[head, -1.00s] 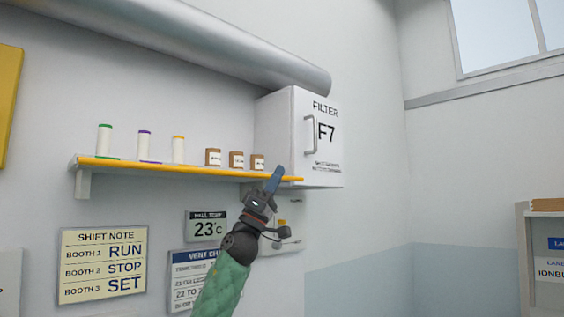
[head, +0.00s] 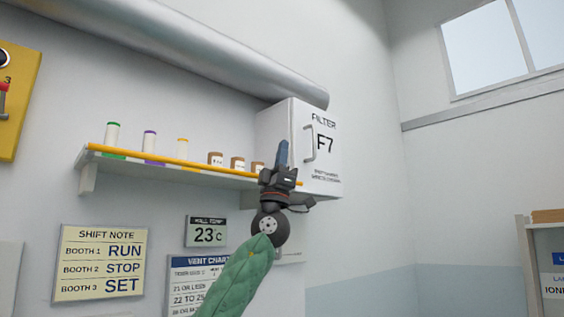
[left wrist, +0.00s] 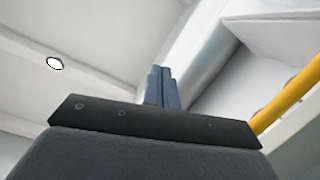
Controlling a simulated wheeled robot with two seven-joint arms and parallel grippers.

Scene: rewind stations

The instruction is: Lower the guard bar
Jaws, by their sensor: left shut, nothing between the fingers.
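The guard bar (head: 190,165) is a thin yellow-orange rod along the front of the wall shelf (head: 150,175). It passes in front of the bases of the items there, and a pale strip of shelf shows below it. My left gripper (head: 282,146) points upward at the bar's right end, its blue fingers shut and empty. Its body overlaps the bar in the head view; I cannot tell whether they touch. In the left wrist view the shut fingers (left wrist: 161,72) are left of the bar (left wrist: 290,100), with a visible gap. My right gripper is out of view.
Several spools (head: 149,146) and brown jars (head: 216,159) stand on the shelf. A white filter box (head: 322,160) with a handle is behind my gripper, under a grey duct (head: 200,60). Signs (head: 103,263) hang below. The wall to the right is clear.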

